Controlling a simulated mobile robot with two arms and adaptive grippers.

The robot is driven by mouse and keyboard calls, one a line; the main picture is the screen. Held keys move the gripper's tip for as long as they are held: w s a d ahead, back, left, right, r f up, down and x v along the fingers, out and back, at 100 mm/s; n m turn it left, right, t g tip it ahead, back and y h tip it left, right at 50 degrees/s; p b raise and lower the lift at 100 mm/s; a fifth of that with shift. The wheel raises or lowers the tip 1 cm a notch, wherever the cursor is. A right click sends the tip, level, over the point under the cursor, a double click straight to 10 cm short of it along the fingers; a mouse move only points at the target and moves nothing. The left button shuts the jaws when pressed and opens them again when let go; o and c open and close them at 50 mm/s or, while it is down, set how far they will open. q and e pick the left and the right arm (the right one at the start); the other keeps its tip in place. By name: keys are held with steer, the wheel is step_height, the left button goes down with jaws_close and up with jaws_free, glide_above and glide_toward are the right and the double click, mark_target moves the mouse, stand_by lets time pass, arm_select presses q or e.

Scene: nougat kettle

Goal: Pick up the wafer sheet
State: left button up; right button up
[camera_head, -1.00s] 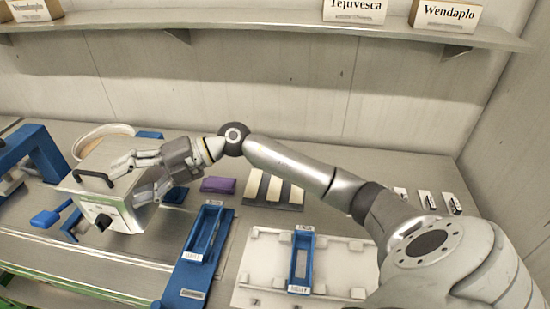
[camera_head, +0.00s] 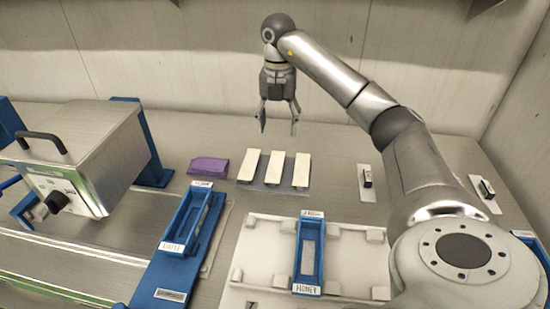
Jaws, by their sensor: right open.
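Three pale, cream strips that look like wafer sheets lie side by side on a thin grey mat (camera_head: 258,184) at mid-table: a left wafer sheet (camera_head: 249,165), a middle one (camera_head: 275,168) and a right one (camera_head: 301,170). My right gripper (camera_head: 278,128) is open and empty, fingers pointing down. It shows just above the strips in the picture, apart from them, with bare tabletop behind its fingertips. My left gripper is not in view.
A purple block (camera_head: 208,166) lies left of the strips. Blue trays labelled MAPLE (camera_head: 187,222) and HONEY (camera_head: 308,257) stand in front; the HONEY one rests on a white board (camera_head: 263,240). A metal machine (camera_head: 95,150) stands left. The tabletop behind the strips is clear.

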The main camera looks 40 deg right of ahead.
step_height(320, 180, down, 3)
steer(key=b, duration=0.2)
glide_above(275, 168)
steer(key=f, duration=0.5)
steer(key=shift+s+d+f+p, duration=0.2)
steer(key=shift+s+p, duration=0.1)
steer(key=shift+s, duration=0.1)
steer(key=f, duration=0.2)
steer(key=w+f+p, duration=0.1)
steer(key=f, duration=0.1)
steer(key=shift+a+f, duration=0.15)
steer(key=shift+f, duration=0.65)
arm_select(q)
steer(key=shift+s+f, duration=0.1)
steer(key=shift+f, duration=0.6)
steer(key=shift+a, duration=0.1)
arm_select(e)
steer(key=c, duration=0.7)
